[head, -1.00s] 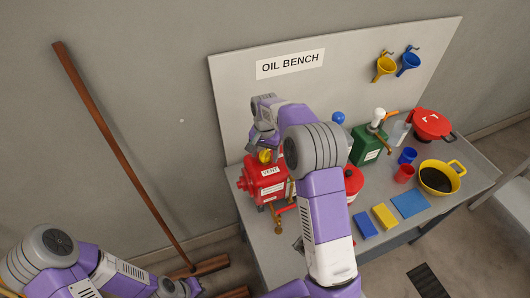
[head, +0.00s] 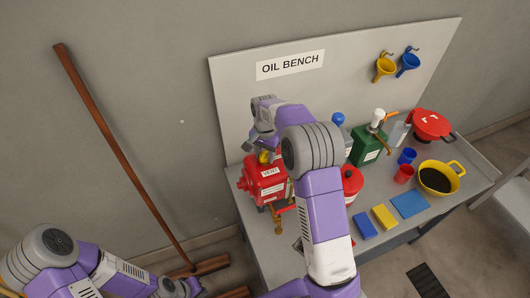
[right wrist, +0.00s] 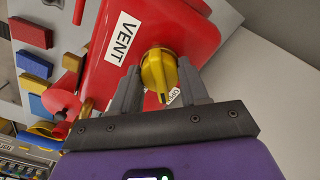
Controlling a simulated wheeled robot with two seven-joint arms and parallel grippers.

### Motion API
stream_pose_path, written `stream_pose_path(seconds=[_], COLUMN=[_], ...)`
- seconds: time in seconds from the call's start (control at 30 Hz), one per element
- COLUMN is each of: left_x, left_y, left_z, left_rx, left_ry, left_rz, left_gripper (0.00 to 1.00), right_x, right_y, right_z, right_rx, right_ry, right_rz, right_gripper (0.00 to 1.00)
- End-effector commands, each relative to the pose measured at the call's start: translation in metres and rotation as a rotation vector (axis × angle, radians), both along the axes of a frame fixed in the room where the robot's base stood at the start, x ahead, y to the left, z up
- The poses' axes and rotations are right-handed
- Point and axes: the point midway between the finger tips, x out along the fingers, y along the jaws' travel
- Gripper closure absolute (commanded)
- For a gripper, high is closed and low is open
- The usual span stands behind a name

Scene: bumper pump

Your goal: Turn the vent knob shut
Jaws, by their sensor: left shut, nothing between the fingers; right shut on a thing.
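The red can (head: 266,183) marked VENT stands at the left end of the bench. Its yellow vent knob (head: 263,158) is on top, partly hidden by my right gripper (head: 262,147). In the right wrist view, the knob (right wrist: 158,72) sits between the fingers of my right gripper (right wrist: 158,88), which is shut on it. The knob's ridge points down the picture, near a small label (right wrist: 174,97) that seems to read OPEN. My left gripper (head: 192,287) is low at the left, small and partly cut off, away from the bench.
A brass tap (head: 278,222) is low on the can's front. Right of my right arm stand a green can (head: 366,146), cups, sponges and a yellow basin (head: 440,178). The back board (head: 232,90) rises close behind the can. A broom (head: 120,152) leans on the wall.

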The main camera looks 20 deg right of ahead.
Motion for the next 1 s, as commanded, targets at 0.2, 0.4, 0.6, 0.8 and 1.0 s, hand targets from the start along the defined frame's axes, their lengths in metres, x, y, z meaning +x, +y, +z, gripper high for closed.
stream_pose_path(seconds=[0.2, 0.4, 0.6, 0.8, 1.0], left_x=[0.0, 0.0, 0.0, 0.0, 0.0], left_y=[0.0, 0.0, 0.0, 0.0, 0.0], left_z=[0.009, 0.016, 0.023, 0.027, 0.03], left_rx=[0.0, 0.0, 0.0, 0.0, 0.0], left_ry=[0.0, 0.0, 0.0, 0.0, 0.0], left_rz=[0.0, 0.0, 0.0, 0.0, 0.0], left_gripper=[1.0, 1.0, 1.0, 1.0, 1.0], right_x=[0.0, 0.001, 0.001, 0.001, 0.001], right_y=[0.0, 0.0, -0.001, -0.001, -0.001], right_z=[0.002, 0.003, 0.002, 0.002, 0.002], right_rx=[-0.002, -0.002, -0.002, -0.002, -0.001], right_ry=[-0.001, -0.003, -0.003, -0.003, -0.004], right_rz=[-0.186, -0.369, -0.527, -0.643, -0.71], right_gripper=[0.86, 0.86, 0.86, 0.86, 0.86])
